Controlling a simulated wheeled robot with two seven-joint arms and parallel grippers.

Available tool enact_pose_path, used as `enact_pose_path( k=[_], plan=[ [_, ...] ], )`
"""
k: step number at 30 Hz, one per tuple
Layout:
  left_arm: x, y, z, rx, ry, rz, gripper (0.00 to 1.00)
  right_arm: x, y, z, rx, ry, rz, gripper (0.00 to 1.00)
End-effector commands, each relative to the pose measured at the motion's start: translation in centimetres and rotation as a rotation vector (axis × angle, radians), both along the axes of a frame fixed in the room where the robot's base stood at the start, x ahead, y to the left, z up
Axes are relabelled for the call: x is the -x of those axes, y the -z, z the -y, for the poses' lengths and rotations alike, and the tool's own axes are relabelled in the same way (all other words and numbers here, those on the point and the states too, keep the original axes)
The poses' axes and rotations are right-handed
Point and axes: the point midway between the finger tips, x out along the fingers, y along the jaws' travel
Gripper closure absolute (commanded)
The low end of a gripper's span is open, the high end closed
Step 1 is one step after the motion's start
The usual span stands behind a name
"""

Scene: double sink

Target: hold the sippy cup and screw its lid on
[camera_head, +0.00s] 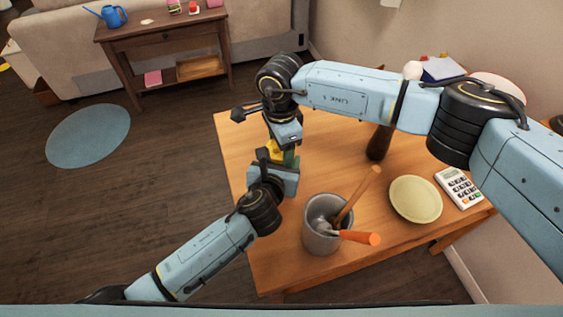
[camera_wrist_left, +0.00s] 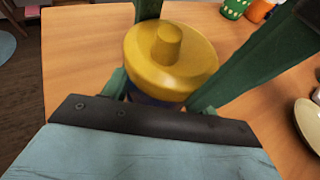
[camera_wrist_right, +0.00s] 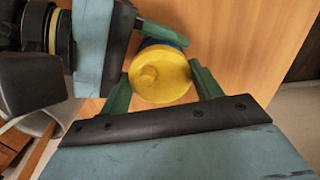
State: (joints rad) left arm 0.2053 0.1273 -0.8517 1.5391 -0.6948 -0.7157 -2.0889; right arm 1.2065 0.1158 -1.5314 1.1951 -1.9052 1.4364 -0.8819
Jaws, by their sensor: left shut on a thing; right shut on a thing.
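The sippy cup's yellow lid (camera_wrist_left: 170,62) has a short spout on top; it also shows in the right wrist view (camera_wrist_right: 160,74) and in the head view (camera_head: 274,150). The lid sits over the blue sippy cup (camera_wrist_left: 150,100), which is mostly hidden under it. I cannot tell how tightly the lid is seated. My left gripper (camera_head: 272,167) is shut on the cup body from the near side, below the lid. My right gripper (camera_head: 287,152) is shut on the lid, with its green fingers on either side of the rim.
A grey utensil pot (camera_head: 319,238) with wooden- and orange-handled tools stands to the right of my left arm. A yellow-green plate (camera_head: 415,199), a calculator (camera_head: 459,188) and a dark brown object (camera_head: 379,143) are further right. The table's left edge is close to the grippers.

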Motion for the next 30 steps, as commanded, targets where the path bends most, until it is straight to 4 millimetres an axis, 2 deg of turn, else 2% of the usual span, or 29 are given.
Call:
enact_pose_path(
  k=[4,5,9,30],
  plan=[
    [0.31,0.05,0.43,0.003,0.01,-0.002,1.0,-0.3,-0.18,-0.06,-0.004,0.0,0.01,0.64],
    [0.31,0.05,0.44,0.003,0.011,-0.002,1.0,-0.31,-0.19,-0.07,-0.004,0.0,0.01,0.32],
    [0.26,0.04,0.39,0.002,0.009,-0.002,1.0,-0.24,-0.17,-0.07,-0.004,-0.002,0.008,0.14],
    [-0.15,0.04,-0.23,-0.003,-0.005,0.0,1.0,0.23,-0.07,-0.15,-0.001,-0.007,-0.006,0.14]
  ],
)
